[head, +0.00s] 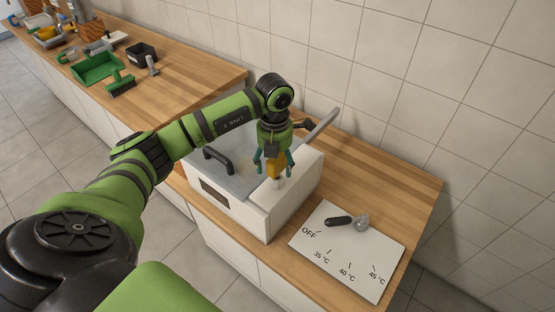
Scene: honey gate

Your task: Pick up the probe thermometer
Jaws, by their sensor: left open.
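My left gripper (274,171) points down over the front right corner of a white box-like tank (282,208). Its teal fingers are apart, one on each side of a small yellow-orange object, which seems to be the probe thermometer (275,168). This object stands upright above a small whitish piece on the tank's top. I cannot tell whether the fingers touch it. The gripper body hides its upper end. My right gripper is not in view.
The tank has a black handle (218,159) and a grey flat bar (321,126) sticking up at the back right. A white dial plate (343,260) carries a dark-handled lever (339,221) near OFF. A green tray (97,68) and brush (121,85) lie on the far counter.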

